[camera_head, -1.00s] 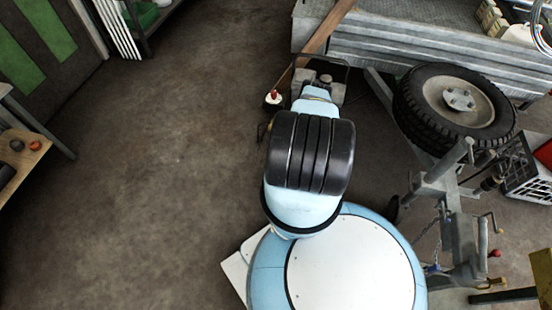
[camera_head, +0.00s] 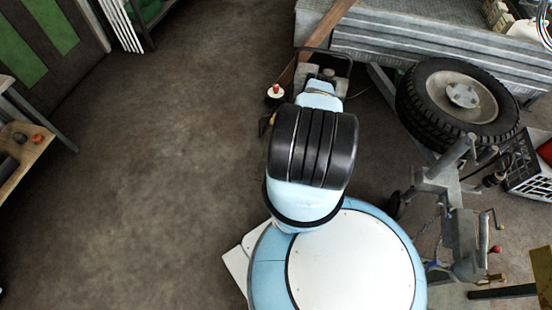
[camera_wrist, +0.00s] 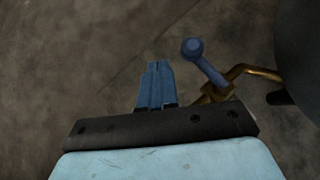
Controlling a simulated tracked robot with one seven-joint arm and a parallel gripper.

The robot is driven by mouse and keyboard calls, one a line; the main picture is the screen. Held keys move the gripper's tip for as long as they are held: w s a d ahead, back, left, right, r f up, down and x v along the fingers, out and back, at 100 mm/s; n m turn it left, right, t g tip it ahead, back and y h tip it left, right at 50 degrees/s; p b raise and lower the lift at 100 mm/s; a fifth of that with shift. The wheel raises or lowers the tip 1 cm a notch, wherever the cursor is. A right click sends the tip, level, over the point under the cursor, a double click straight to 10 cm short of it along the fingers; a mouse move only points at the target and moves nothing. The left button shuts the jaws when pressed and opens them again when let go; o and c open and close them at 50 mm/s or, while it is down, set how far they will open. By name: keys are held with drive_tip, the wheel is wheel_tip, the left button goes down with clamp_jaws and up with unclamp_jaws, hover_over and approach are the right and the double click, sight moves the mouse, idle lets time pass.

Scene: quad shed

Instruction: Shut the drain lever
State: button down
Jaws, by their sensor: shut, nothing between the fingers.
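The drain lever (camera_wrist: 206,62) is a blue handle with a round knob end, in the wrist view right of the fingers. Its lower end meets a brass fitting (camera_wrist: 217,93), from which a bent brass pipe (camera_wrist: 250,70) runs right towards a dark rounded body. The lever stands out at an angle to the pipe. My gripper (camera_wrist: 158,64) is shut and empty, its blue fingertips left of the lever with a visible gap. In the head view my arm hides the gripper and lever; a small brass-coloured piece (camera_head: 264,126) shows left of the arm.
A grey machine with a tubular frame (camera_head: 327,72) stands just beyond my arm, with a red-topped white item (camera_head: 275,92) beside it. A trailer (camera_head: 420,55) and tyre (camera_head: 440,108) are at right. A bench (camera_head: 30,150) is at far left. The floor on the left is clear.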

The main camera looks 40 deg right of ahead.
drive_tip(key=s+a+r, duration=0.6)
drive_tip(key=r, duration=0.1)
drive_tip(key=shift+s+a, duration=0.15)
drive_tip(key=shift+s, duration=0.2)
drive_tip(key=shift+r, duration=0.1)
idle(0.3)
